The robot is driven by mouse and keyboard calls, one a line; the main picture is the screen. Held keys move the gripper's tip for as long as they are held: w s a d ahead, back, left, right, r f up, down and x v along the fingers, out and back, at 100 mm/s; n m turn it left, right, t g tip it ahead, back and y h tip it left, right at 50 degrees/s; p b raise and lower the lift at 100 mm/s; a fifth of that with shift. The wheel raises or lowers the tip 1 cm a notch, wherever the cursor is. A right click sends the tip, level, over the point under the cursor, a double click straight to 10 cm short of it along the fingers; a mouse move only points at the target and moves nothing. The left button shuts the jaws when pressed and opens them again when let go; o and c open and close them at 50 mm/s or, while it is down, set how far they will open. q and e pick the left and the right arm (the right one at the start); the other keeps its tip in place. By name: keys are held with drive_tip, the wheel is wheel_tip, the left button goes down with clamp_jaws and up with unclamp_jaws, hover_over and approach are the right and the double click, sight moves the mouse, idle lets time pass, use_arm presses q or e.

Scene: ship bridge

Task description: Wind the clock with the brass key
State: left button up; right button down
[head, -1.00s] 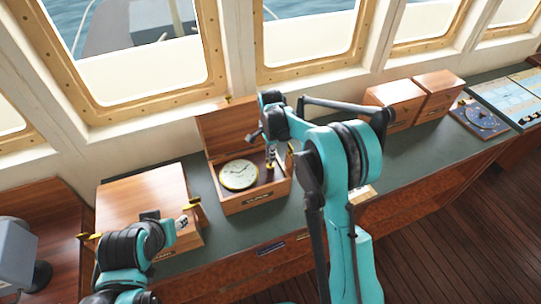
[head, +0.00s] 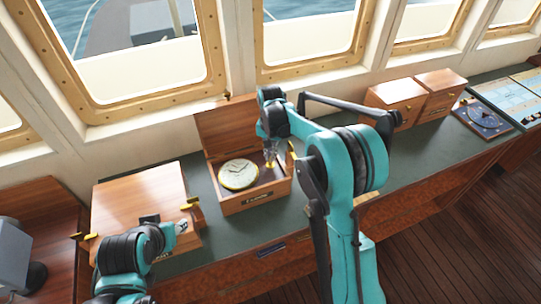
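The clock (head: 239,174) has a round white dial with a brass rim and lies face up in an open wooden box (head: 254,202) on the dark green counter. My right gripper (head: 274,153) is over the box's right side, beside the dial. One yellow fingertip shows at its right; the rest is small and partly hidden by my arm. A small brass-coloured spot (head: 269,166) shows below it, but I cannot tell whether it is the key or whether it is held.
The closed wooden box (head: 140,195) stands left of the clock box, whose raised lid (head: 228,126) leans near the window wall. Two wooden boxes (head: 393,97) and a blue instrument (head: 483,118) stand at the right. The counter between them is partly hidden by my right arm.

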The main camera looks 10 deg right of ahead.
drive_tip(key=n+b, duration=0.1)
drive_tip(key=n, duration=1.2)
drive_tip(key=shift+n, duration=0.3)
drive_tip(key=n, duration=0.6)
drive_tip(key=shift+b, duration=0.4)
drive_tip(key=n, duration=0.6)
drive_tip(key=shift+n, duration=0.4)
drive_tip(key=c, duration=1.7)
unclamp_jaws()
